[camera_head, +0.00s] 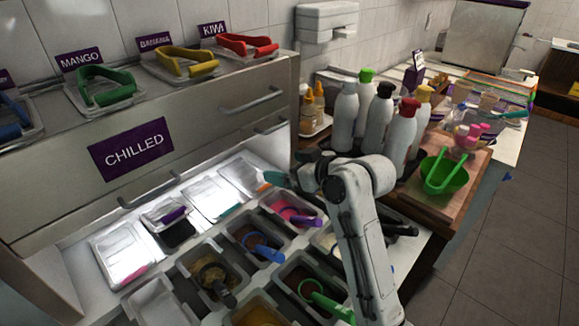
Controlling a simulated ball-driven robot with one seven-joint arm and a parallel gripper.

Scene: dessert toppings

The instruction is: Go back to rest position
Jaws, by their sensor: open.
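My white arm (358,235) rises from the bottom edge right of the middle and bends at a rounded joint (350,182). A short part of it points left from there, over the right end of the topping counter. I cannot make out my gripper's jaws. Nothing held by the arm shows. The arm hides part of the tubs and the counter's right side.
Open tubs with coloured scoops, such as a green scoop (325,300), stand below and left of the arm. Tall bottles (402,135) stand close behind it. A green bowl (445,172) sits on a wooden board to the right. Bare floor (520,240) lies further right.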

